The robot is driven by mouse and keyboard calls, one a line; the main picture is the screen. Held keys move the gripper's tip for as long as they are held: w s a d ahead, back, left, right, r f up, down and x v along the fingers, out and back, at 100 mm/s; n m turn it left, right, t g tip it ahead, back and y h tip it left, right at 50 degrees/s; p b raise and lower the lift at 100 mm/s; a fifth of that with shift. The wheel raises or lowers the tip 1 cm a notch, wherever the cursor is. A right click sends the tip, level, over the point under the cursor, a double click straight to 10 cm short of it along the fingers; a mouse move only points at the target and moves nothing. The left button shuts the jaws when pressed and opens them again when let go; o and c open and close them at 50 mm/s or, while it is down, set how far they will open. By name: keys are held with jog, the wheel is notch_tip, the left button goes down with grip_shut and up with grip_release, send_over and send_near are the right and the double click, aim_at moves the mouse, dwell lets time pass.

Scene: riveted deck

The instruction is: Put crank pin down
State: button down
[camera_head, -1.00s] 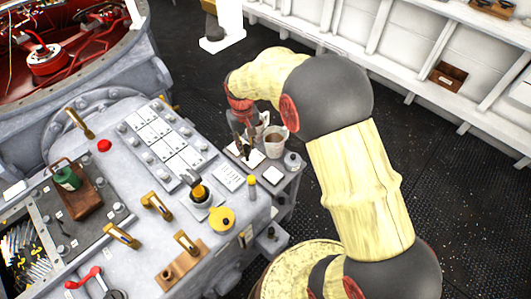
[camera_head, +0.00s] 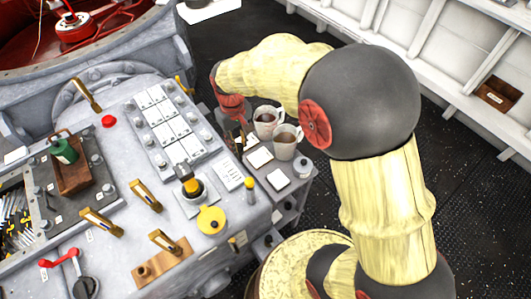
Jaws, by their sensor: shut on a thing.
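My gripper (camera_head: 234,138) hangs from the red-ended wrist at the left end of my pale yellow and black arm. It is low at the left edge of the small grey side shelf (camera_head: 310,172), close beside the big grey console. It is shut on the crank pin, which is small, dark and mostly hidden among the fingers. I cannot tell whether the crank pin touches the shelf.
Two mugs with dark contents, one (camera_head: 266,122) behind the other (camera_head: 286,142), stand right of my gripper. White cards (camera_head: 259,158) and a small jar (camera_head: 304,166) share the shelf. The console carries brass handles, a yellow-handled tool (camera_head: 250,189) and a yellow lidded pot (camera_head: 211,219).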

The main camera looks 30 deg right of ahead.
jog(key=d+f+b, duration=0.5)
jog(key=d+f, duration=0.7)
jog(key=shift+f, duration=0.1)
jog(key=c, duration=1.8)
grip_release()
jog(key=shift+s, duration=0.1)
